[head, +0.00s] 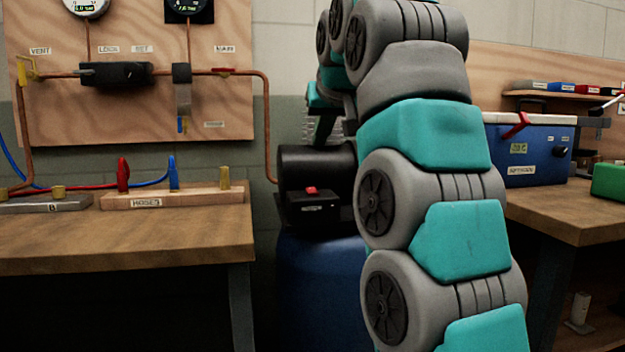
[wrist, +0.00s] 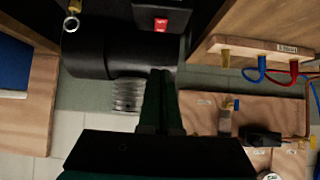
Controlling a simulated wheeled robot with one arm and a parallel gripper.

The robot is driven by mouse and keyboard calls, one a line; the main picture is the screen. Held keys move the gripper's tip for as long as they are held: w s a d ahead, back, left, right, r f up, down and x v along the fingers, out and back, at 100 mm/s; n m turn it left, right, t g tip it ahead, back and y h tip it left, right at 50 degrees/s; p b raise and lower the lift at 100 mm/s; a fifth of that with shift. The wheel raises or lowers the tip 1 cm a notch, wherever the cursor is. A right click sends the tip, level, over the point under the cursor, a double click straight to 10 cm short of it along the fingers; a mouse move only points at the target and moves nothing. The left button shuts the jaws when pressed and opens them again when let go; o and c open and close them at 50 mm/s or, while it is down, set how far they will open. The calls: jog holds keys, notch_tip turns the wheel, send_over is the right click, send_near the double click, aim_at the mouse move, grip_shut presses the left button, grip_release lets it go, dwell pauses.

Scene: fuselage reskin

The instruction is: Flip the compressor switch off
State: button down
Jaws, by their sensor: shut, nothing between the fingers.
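The compressor (head: 312,160) is a black cylinder with a finned head, on top of a blue tank (head: 315,290). Its switch (head: 311,190) is a small red rocker on a black box at the front. In the wrist view the switch (wrist: 160,24) shows red at the top centre, clear of my fingers. I cannot tell which way the rocker is tipped. My gripper (wrist: 162,74) is shut and empty, its fingertips near the compressor body (wrist: 120,45) and apart from the switch in the picture. In the head view my arm hides part of the compressor and much of the gripper.
A wooden bench (head: 130,238) at left holds a hose rack (head: 175,195) with red and blue fittings. Above it is a panel (head: 215,105) with gauges and copper pipe. At right a bench (head: 555,215) holds a blue box (head: 530,155).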

jog(key=b, duration=0.1)
send_over(311, 191)
jog(key=f, duration=0.6)
jog(key=shift+s+d+f, duration=0.1)
jog(key=shift+s+f, duration=0.1)
jog(key=shift+s, duration=0.15)
jog(key=shift+w+f+b, duration=0.15)
jog(key=shift+f+b, duration=1)
jog(key=shift+f, duration=0.8)
jog(key=shift+r+p, duration=0.2)
jog(key=shift+p, duration=0.4)
jog(key=shift+w+g+p, duration=0.15)
jog(key=shift+g+p, duration=0.15)
jog(key=shift+p, duration=0.35)
jog(key=shift+f+b, duration=0.35)
jog(key=shift+w+r, duration=0.1)
jog(key=shift+r, duration=0.05)
